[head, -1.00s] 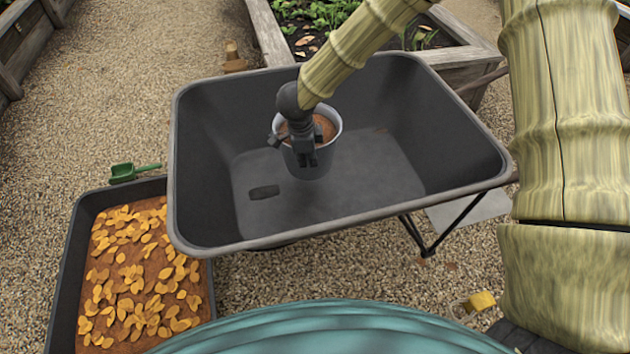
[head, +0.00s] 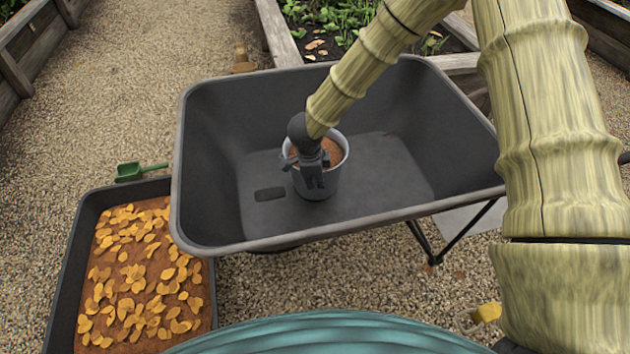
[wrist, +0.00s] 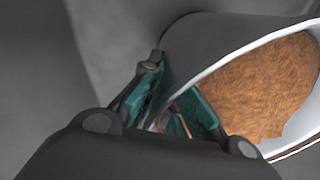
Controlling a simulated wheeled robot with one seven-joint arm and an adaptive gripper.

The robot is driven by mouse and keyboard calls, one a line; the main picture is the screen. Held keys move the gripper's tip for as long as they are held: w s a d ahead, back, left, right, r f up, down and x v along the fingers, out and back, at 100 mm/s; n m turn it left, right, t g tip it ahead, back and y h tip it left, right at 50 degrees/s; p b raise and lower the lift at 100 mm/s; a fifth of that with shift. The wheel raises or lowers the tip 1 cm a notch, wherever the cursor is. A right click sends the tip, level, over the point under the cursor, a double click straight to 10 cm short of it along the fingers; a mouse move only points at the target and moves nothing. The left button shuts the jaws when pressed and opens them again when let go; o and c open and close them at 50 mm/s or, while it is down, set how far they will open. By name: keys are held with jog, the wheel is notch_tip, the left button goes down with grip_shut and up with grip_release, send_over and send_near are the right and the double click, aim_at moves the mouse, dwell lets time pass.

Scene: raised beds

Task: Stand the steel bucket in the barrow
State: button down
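The steel bucket (head: 322,184), filled with brown soil, is upright inside the dark grey barrow (head: 215,150), low over or on its floor; the exact contact underneath cannot be made out. My gripper (head: 308,182) is at the near-left side of the bucket's rim. In the wrist view the bucket (wrist: 215,50) fills the right side. My gripper's two teal-padded fingers (wrist: 172,82) straddle the rim, with a gap showing between them, so they look open around it. The soil shows to the right of the fingers.
A black tray (head: 62,290) of soil and yellow leaves lies left of the barrow, with a green trowel (head: 140,171) behind it. Planted wooden beds (head: 282,35) stand behind. The barrow floor left of the bucket is clear apart from a dark oblong patch.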

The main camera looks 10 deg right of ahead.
jog(key=shift+f, duration=0.1)
jog(key=c, duration=1.6)
grip_release()
jog(key=shift+c, duration=0.2)
notch_tip(320, 180, up, 12)
jog(key=s+a+p, duration=0.1)
jog(key=p, duration=0.2)
jog(key=shift+s+a, duration=0.25)
